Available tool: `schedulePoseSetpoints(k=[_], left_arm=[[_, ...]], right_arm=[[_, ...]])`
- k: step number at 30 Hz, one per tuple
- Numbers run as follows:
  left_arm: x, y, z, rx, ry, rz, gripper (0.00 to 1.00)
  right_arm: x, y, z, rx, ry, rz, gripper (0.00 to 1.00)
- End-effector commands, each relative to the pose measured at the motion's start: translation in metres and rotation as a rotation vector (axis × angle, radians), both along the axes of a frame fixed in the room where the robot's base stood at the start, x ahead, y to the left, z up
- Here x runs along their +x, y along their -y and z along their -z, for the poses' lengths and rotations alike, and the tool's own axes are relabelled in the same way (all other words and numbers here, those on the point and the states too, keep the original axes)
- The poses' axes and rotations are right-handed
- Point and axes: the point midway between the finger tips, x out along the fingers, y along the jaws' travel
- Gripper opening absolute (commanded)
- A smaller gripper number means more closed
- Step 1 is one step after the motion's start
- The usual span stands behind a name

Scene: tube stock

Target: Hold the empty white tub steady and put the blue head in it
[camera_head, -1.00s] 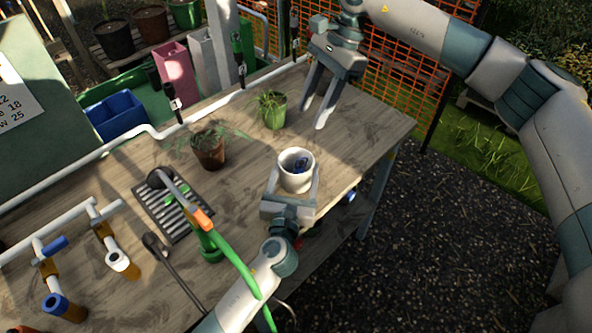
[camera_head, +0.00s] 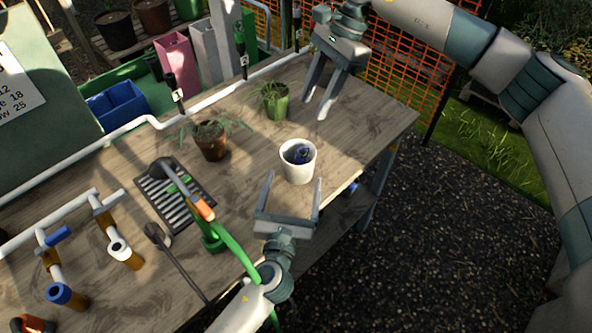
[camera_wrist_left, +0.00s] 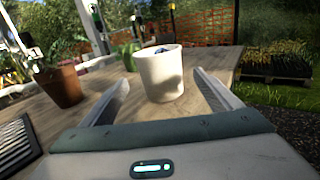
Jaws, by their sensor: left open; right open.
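The white tub (camera_head: 298,168) stands upright on the wooden table near its right front edge. The blue head (camera_head: 302,153) lies inside it, only partly visible below the rim. In the left wrist view the tub (camera_wrist_left: 161,76) stands ahead, beyond and between the fingers, with a bit of blue (camera_wrist_left: 162,49) at its rim. My left gripper (camera_head: 294,184) is open and empty on the near side of the tub, apart from it. My right gripper (camera_head: 314,104) is open and empty, above the table behind the tub, fingers pointing down.
A green potted plant (camera_head: 275,103) and a brown potted plant (camera_head: 211,140) stand behind and left of the tub. A black slatted tray (camera_head: 165,205) and a sprayer with a green hose (camera_head: 235,249) lie left of my left arm. The table's right end is clear.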

Motion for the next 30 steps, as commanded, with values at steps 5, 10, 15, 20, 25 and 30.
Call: schedulePoseSetpoints(k=[5,10,15,20,25,30], left_arm=[[-0.028,-0.004,0.001,0.000,-0.002,0.001,0.84],[-0.042,-0.007,0.000,0.000,-0.001,0.001,0.84],[-0.045,-0.007,0.000,-0.001,0.000,0.001,0.84],[-0.045,-0.007,0.000,0.000,0.000,0.000,0.84],[-0.045,-0.007,0.000,0.000,0.000,0.000,0.84],[-0.045,-0.007,0.000,0.000,0.000,0.000,0.84]], right_arm=[[0.000,0.000,0.000,0.000,0.000,0.000,0.42],[0.000,0.000,0.000,0.000,0.000,0.000,0.42],[0.000,0.000,0.000,0.000,0.000,0.000,0.42],[0.000,0.000,0.000,0.000,0.000,0.000,0.42],[0.000,0.000,0.000,0.000,0.000,0.000,0.42],[0.000,0.000,0.000,0.000,0.000,0.000,0.42]])
